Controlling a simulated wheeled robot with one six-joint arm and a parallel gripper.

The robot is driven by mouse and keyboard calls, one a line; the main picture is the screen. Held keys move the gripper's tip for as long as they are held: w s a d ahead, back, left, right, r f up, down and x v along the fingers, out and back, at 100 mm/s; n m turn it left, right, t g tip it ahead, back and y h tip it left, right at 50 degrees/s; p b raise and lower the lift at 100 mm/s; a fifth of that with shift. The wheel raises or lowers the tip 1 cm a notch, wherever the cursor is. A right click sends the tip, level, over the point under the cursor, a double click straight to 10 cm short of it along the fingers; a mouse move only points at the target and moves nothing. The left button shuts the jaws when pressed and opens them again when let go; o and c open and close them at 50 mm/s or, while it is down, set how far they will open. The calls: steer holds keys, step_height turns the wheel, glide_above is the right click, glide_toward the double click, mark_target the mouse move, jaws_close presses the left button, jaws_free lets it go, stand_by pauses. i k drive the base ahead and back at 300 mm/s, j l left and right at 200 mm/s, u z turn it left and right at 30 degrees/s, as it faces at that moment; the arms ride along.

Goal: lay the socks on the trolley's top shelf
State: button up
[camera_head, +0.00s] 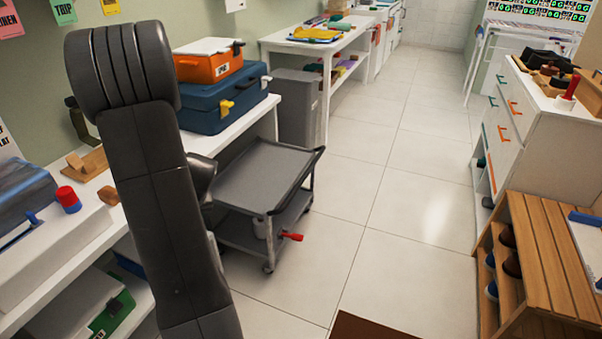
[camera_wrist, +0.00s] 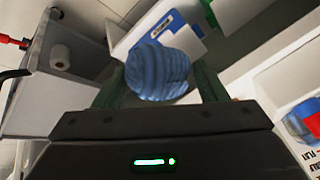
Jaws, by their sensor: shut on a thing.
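My gripper (camera_wrist: 160,84) is shut on the socks (camera_wrist: 158,72), a blue striped rolled bundle, in the wrist view. The dark green fingers stand on either side of the bundle. In the head view my arm fills the left middle, and the gripper and socks are hidden. The grey trolley (camera_head: 262,170) stands right of my arm in the head view. Its visible top shelf is bare, and part of it is behind my arm. A grey panel of the trolley also shows at the left of the wrist view (camera_wrist: 60,95), apart from the socks.
A white bench carries a blue case (camera_head: 222,100) and an orange case (camera_head: 208,62) behind the trolley. A slatted wooden rack (camera_head: 545,255) stands at the right. The tiled floor (camera_head: 400,200) between is clear.

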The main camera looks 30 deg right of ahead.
mark_target(262, 187)
steer(key=i+l+z, duration=0.2)
steer(key=i+z, duration=0.25)
steer(key=i+l+z, duration=0.1)
steer(key=i+z, duration=0.15)
steer(key=z, duration=0.2)
steer(key=i+z, duration=0.45)
steer(key=i+j, duration=0.3)
steer(key=i, duration=0.1)
